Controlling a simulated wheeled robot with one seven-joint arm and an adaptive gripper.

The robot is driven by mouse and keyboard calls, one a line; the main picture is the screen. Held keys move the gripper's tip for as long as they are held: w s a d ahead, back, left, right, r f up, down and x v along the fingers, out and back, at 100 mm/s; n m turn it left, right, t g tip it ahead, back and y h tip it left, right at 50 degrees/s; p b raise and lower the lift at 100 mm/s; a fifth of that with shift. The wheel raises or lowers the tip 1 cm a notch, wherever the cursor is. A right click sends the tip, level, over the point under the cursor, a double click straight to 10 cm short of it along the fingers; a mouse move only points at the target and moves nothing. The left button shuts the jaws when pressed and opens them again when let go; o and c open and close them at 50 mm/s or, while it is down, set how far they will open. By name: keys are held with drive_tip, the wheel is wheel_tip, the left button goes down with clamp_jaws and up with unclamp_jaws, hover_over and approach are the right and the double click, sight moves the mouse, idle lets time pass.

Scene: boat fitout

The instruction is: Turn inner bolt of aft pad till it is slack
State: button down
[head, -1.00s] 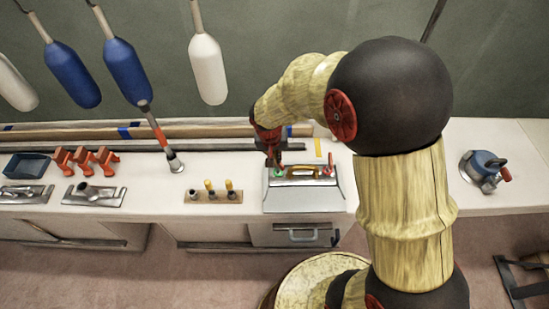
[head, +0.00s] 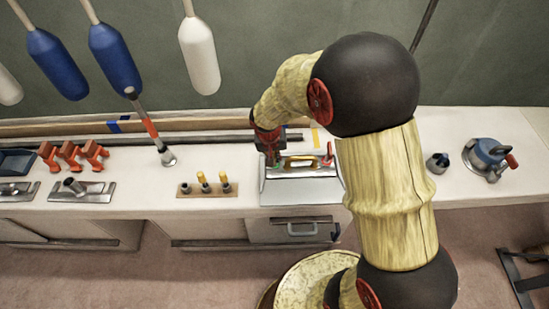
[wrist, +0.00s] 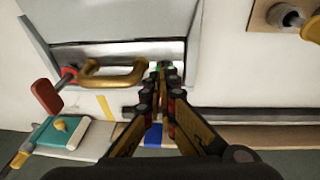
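A pale box with a sloped lid (head: 300,191) stands on the bench, with a brass handle (head: 302,163) on its metal strip. The handle also shows in the wrist view (wrist: 112,78). A red-marked fitting (wrist: 70,75) is at the handle's left end there, and a green-marked spot (wrist: 157,66) is at its right end. My gripper (wrist: 165,76) points down at the green-marked spot, its fingertips close together around or just above it. They hide most of what is there. I cannot tell which fitting is the aft pad, nor see a bolt head clearly.
Yellow-topped pegs (head: 203,181) stand on a wooden strip left of the box. Grey metal plates (head: 82,191) and orange clamps (head: 72,154) are further left. Hanging paddles (head: 115,60) are behind the bench.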

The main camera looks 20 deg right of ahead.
drive_tip(key=shift+w+d+r, duration=0.1)
drive_tip(key=shift+w+d, duration=0.35)
idle(0.5)
drive_tip(key=shift+s+a, duration=0.1)
drive_tip(key=shift+a, duration=0.05)
wheel_tip(320, 180, up, 6)
drive_tip(key=s+a+p, duration=0.2)
drive_tip(key=p, duration=0.1)
drive_tip(key=shift+s, duration=0.35)
idle(0.5)
drive_tip(key=shift+p, duration=0.3)
idle(1.2)
